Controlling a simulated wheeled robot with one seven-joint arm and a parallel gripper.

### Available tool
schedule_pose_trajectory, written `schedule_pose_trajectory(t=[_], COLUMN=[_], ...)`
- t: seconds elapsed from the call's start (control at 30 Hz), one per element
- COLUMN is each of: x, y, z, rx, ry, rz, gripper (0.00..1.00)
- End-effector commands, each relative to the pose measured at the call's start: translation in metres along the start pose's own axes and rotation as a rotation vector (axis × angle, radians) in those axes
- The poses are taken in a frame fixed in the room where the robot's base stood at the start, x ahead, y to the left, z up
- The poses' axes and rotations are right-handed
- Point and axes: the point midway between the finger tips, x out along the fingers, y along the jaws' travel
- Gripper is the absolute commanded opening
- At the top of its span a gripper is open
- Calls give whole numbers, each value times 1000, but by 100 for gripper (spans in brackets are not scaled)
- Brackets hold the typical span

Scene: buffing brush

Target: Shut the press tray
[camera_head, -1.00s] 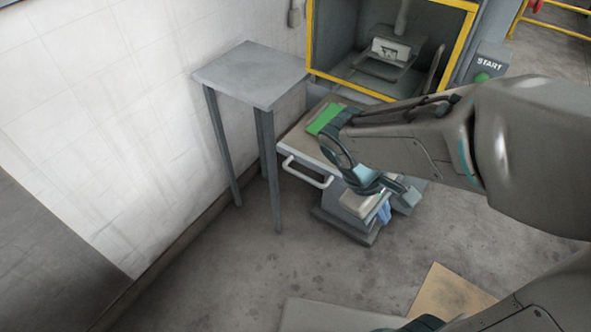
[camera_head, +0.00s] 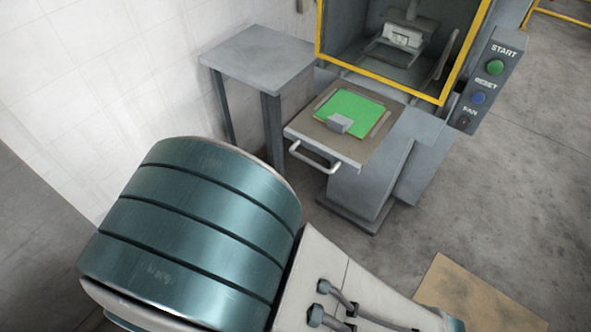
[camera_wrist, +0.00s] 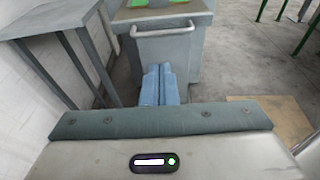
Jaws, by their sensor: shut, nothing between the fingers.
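The press tray (camera_head: 296,128) is pulled out of the front of the press, with a green sheet (camera_head: 352,108) and a small grey block (camera_head: 340,123) on it. Its white bar handle (camera_head: 315,159) is on the near edge. In the wrist view the handle (camera_wrist: 163,31) shows at the top, with the tray front and a bit of green above it. My gripper (camera_wrist: 160,70) shows there as blue fingers, shut and empty, pointing toward the press front below the handle. It appears apart from the handle.
The press (camera_head: 319,40) has a yellow-framed opening behind the tray. A grey side table (camera_head: 258,52) stands left of the tray, near the white wall. A button panel (camera_head: 487,80) is on the right. A tan mat (camera_head: 470,295) lies on the floor, which is clear at right.

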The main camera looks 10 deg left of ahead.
Motion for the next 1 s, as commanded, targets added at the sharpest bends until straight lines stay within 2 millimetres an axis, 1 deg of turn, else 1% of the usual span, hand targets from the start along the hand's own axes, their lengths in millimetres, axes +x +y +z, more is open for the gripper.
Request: schedule_pose_trajectory(t=[0.07, 0.17, 0.27, 0.5, 0.6, 0.7, 0.83, 1.0], x=[1, 12, 29, 82, 101, 117, 131, 138], y=[2, 2, 2, 2, 2, 2, 2, 3], z=[-1, 0, 0, 1, 1, 1, 1, 0], rx=[-8, -8, -10, -8, -9, -9, -7, -7], ry=[-9, -10, -9, -9, -8, -8, -7, -6], rz=[10, 10, 8, 6, 6, 7, 8, 9], gripper=[0, 0, 0, 0, 0, 0, 0, 0])
